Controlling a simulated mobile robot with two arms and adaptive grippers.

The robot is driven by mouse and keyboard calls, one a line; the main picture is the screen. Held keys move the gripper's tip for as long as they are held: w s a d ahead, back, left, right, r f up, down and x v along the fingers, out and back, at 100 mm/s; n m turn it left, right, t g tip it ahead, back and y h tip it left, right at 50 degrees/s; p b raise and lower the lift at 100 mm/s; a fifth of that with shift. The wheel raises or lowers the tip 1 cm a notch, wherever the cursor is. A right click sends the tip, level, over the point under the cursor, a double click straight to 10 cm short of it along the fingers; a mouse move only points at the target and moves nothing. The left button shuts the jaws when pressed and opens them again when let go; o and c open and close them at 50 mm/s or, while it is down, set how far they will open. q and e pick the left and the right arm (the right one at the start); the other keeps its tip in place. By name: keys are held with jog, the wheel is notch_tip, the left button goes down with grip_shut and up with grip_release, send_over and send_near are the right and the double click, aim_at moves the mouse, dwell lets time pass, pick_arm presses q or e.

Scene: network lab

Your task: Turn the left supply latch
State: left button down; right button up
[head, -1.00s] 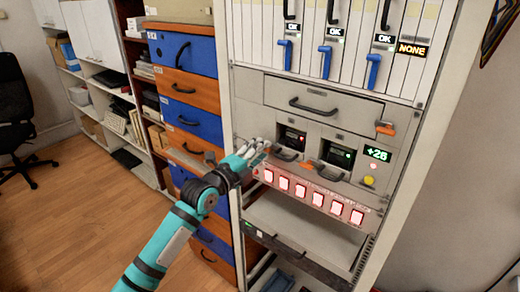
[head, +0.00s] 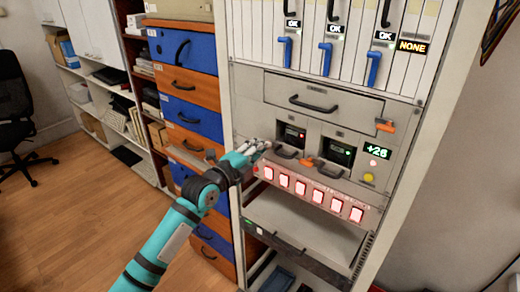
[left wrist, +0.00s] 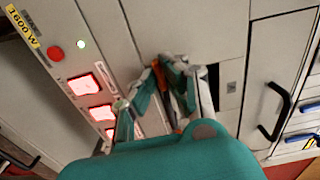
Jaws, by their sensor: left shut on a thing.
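The left supply (head: 292,134) is a dark module with a small red display, set in the rack under a drawer. My left gripper (head: 262,147) is at the left side of this supply, against the rack front. In the left wrist view, the fingers of my left gripper (left wrist: 172,66) are shut on an orange latch (left wrist: 157,76). The fingers hide most of the latch, so its angle is hard to tell. The right supply (head: 340,153) has a green display, and another orange latch (head: 306,161) shows to its left. My right gripper is not in view.
A row of lit red-and-white switches (head: 313,196) lies just below the supplies. Blue and orange drawers (head: 190,115) stand left of the rack.

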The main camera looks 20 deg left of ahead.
pick_arm(q)
jog(key=shift+n+p, duration=2.05)
jog(key=shift+n, duration=6.75)
jog(key=c, duration=1.4)
grip_release()
